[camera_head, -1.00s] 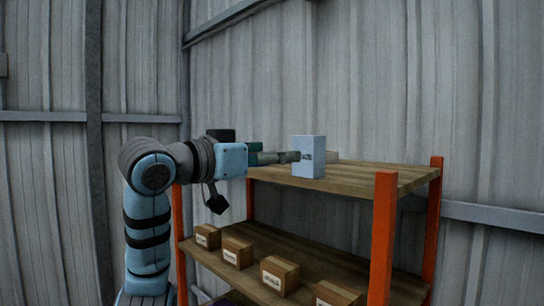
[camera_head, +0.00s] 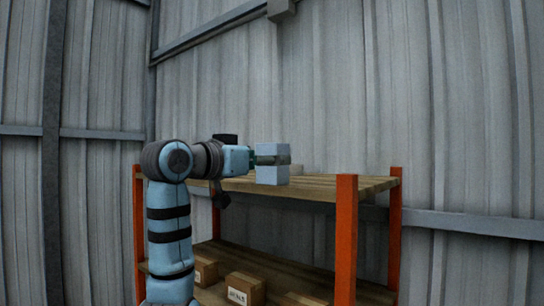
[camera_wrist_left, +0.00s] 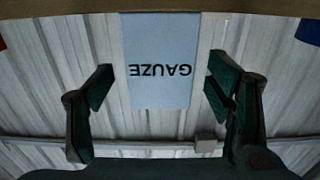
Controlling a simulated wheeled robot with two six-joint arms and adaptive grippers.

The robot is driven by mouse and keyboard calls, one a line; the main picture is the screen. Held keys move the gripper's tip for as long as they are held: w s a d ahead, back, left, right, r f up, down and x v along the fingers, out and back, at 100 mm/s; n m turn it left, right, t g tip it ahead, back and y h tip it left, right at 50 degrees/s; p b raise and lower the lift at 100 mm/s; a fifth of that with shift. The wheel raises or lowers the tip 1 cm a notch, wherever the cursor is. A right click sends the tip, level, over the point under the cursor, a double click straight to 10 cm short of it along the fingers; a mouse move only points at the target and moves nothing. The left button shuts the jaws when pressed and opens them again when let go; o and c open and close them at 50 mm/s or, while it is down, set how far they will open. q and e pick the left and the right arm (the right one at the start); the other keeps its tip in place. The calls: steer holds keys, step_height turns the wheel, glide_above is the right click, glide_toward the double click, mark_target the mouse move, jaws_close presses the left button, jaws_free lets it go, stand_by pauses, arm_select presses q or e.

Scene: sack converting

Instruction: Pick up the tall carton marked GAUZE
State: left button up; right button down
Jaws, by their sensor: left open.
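The tall pale-blue carton (camera_head: 272,176) stands upright on the top shelf near its front left. In the left wrist view the carton (camera_wrist_left: 160,95) appears upside down, with GAUZE in dark letters. My left gripper (camera_wrist_left: 160,84) is open around it, one finger on each side, with a narrow gap showing at both sides. In the head view a dark finger crosses in front of the carton's middle and hides its label. My right gripper is not in view.
The rack has orange posts (camera_head: 345,240) and a wooden top shelf (camera_head: 335,187). Several brown boxes (camera_head: 244,288) stand on the lower shelf. The top shelf's right part is clear.

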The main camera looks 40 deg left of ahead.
arm_select(q)
steer(key=shift+w+d+r, duration=0.1)
steer(key=shift+w+r, duration=0.1)
steer(key=shift+w, duration=0.45)
steer(key=shift+w+f, duration=0.15)
steer(key=shift+w, duration=0.1)
steer(key=shift+s, duration=0.15)
steer(key=c, duration=1.1)
steer(key=shift+c, duration=0.7)
